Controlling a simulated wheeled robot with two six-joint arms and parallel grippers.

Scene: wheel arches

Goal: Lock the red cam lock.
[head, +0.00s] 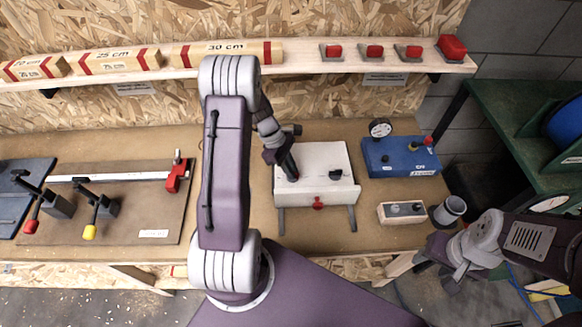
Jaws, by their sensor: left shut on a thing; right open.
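A white box (316,160) with legs stands on the bench right of the middle. A small red piece (318,203), which may be the red cam lock, sits at the middle of its front edge; its lock position is too small to tell. A black knob (335,175) is on the right of the box top. My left gripper (291,170) reaches down to the left part of the box top, apart from the red piece. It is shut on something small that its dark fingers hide. My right gripper (450,277) is open and empty, low at the right, off the bench's front edge.
A blue box (400,157) with a gauge (380,128), a small wooden block (402,212) and a grey cup (449,210) stand to the right. A board (125,210) with a red clamp (177,177) and toggle clamps lies left. A shelf (310,66) runs behind.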

